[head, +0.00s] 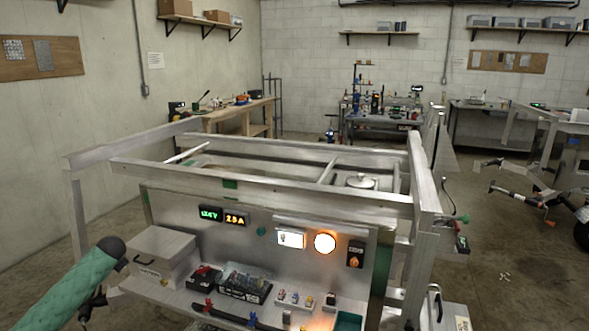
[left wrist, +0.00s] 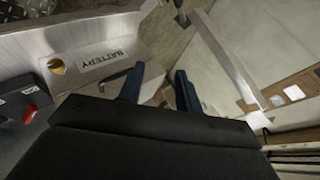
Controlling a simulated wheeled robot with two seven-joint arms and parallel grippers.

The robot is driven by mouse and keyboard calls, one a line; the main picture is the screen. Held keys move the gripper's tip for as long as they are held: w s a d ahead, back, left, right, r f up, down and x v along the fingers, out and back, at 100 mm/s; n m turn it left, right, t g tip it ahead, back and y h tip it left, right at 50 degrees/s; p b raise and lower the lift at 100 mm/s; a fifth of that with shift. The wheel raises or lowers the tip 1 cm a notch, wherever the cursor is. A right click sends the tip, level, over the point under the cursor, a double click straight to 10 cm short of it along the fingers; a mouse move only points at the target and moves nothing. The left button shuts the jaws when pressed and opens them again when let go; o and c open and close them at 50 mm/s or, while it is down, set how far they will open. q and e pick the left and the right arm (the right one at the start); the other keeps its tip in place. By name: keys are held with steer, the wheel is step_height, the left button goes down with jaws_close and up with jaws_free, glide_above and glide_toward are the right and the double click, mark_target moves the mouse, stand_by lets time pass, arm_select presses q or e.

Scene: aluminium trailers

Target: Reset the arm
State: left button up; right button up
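My left arm (head: 68,288) comes in from the left in the head view, green with a dark rounded joint, beside the silver battery box. In the left wrist view my left gripper (left wrist: 159,80) has its two dark fingers spread apart, with nothing between them. The battery box (head: 160,255) has a lid and a handle, and its BATTERY label (left wrist: 99,65) shows beside the left finger in the wrist view. I cannot tell whether the finger touches the box. My right arm and gripper are in neither view.
An aluminium trailer frame (head: 262,187) stands in front of me, with an upright panel (head: 260,218) of lit displays and a shelf of tools and small parts. Its corner post (head: 420,262) is on the right. Workbenches (head: 385,122) stand at the back. Open floor (head: 487,255) lies right.

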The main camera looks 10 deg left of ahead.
arm_select(q)
steer(key=s+d+f+h, duration=0.1)
steer(key=s+d+f, duration=0.5)
steer(key=d+f, duration=0.55)
steer(key=s+d+f+m+g+h, duration=0.15)
steer(key=s+d+f, duration=0.35)
steer(key=d+f, duration=0.65)
steer(key=s+d+f+n+h, duration=0.1)
steer(key=s+d+f+h, duration=0.1)
steer(key=s+d+f, duration=0.9)
steer(key=s+d+f+g+h, duration=0.1)
steer(key=s+d+f, duration=0.4)
steer(key=d, duration=0.6)
steer(key=s+d+f+g+h, duration=0.1)
steer(key=s+d+f, duration=0.4)
steer(key=s+d, duration=0.5)
steer(key=s+d+f+g+h, duration=0.1)
steer(key=s+d+f+h, duration=0.1)
steer(key=s+d+f, duration=0.4)
steer(key=s+d, duration=0.2)
steer(key=d, duration=0.3)
steer(key=shift+s+d, duration=0.2)
steer(key=shift+d, duration=0.1)
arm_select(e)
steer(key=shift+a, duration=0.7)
arm_select(q)
steer(key=shift+r, duration=0.1)
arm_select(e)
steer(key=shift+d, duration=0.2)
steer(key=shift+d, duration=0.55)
